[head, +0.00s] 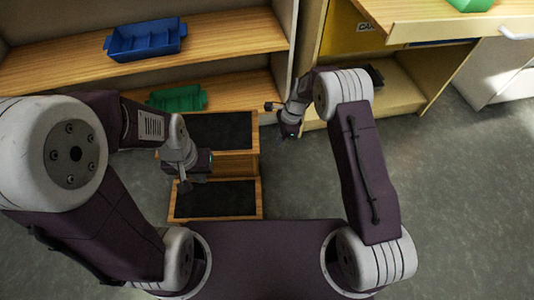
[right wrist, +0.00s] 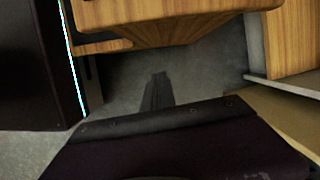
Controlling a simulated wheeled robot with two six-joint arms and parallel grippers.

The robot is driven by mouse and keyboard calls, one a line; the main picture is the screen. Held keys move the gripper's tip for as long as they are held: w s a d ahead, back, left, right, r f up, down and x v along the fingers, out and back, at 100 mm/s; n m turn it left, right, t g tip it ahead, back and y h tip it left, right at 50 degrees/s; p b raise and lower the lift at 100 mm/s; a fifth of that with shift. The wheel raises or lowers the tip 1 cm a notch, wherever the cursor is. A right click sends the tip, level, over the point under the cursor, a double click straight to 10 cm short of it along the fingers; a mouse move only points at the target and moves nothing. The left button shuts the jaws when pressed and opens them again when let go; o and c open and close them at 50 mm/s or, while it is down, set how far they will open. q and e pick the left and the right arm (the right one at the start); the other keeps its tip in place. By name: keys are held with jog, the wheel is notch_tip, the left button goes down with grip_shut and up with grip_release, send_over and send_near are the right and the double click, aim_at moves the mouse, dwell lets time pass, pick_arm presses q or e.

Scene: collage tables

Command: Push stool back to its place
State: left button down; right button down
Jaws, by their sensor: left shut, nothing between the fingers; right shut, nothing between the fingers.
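The stool is a wooden two-step stool with black treads (head: 215,198), standing on the floor in front of my base in the head view. Its higher step is at the back, close to the low shelf. Its wooden side also fills the top of the right wrist view (right wrist: 170,30). My left gripper (head: 184,185) is shut and empty, over the left part of the stool. I cannot tell whether it touches. My right gripper (head: 289,134) is shut and empty, to the right of the upper step and apart from it. Its dark fingers show in the right wrist view (right wrist: 157,92).
A wooden shelf unit (head: 230,38) stands behind the stool, with a blue bin (head: 146,40) above and a green bin (head: 178,98) below. A wooden desk (head: 430,22) stands at the right, with a white cabinet (head: 498,70). Grey floor (head: 460,190) is clear at right.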

jog(key=a+f+b, duration=0.6)
jog(key=f+b, duration=0.2)
jog(key=f, duration=0.1)
jog(key=shift+s+b, duration=0.4)
jog(key=shift+s, duration=0.05)
jog(key=shift+a+f, duration=0.1)
